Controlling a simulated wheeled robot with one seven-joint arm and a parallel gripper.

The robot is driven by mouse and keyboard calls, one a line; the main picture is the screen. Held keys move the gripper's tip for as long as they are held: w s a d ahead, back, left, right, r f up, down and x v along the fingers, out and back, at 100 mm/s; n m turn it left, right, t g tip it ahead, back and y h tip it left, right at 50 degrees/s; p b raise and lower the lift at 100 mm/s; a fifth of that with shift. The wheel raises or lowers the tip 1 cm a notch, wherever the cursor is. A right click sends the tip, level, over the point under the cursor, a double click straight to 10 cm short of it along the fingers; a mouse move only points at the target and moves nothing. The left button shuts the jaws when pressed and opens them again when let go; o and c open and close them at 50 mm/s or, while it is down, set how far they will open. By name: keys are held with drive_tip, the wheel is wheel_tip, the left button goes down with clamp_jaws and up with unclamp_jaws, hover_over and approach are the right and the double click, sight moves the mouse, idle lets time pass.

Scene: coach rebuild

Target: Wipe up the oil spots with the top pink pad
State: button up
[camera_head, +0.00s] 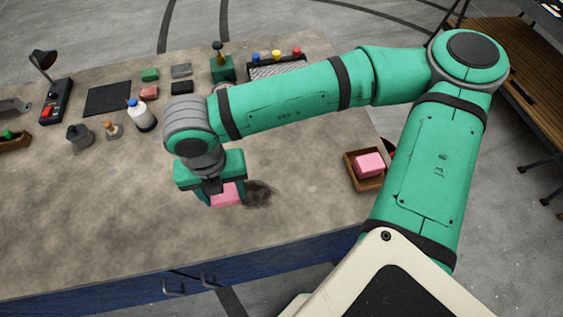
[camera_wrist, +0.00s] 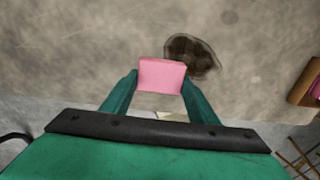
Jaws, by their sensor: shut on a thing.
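My gripper (camera_wrist: 160,84) is shut on a pink pad (camera_wrist: 161,74), which also shows below my gripper in the head view (camera_head: 226,194). The pad is at or just above the benchtop; I cannot tell if it touches. A dark oil spot (camera_head: 260,193) lies on the benchtop just right of the pad. In the wrist view the spot (camera_wrist: 191,56) is beyond the pad and to its right, and the pad's edge overlaps it in the picture. Another pink pad (camera_head: 370,164) sits in a small wooden tray (camera_head: 352,178) to the right.
The grey benchtop (camera_head: 110,220) is bare to the left and front. The bench's front edge is near.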

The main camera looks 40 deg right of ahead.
drive_tip(key=shift+r, duration=1.2)
drive_tip(key=shift+w, duration=0.1)
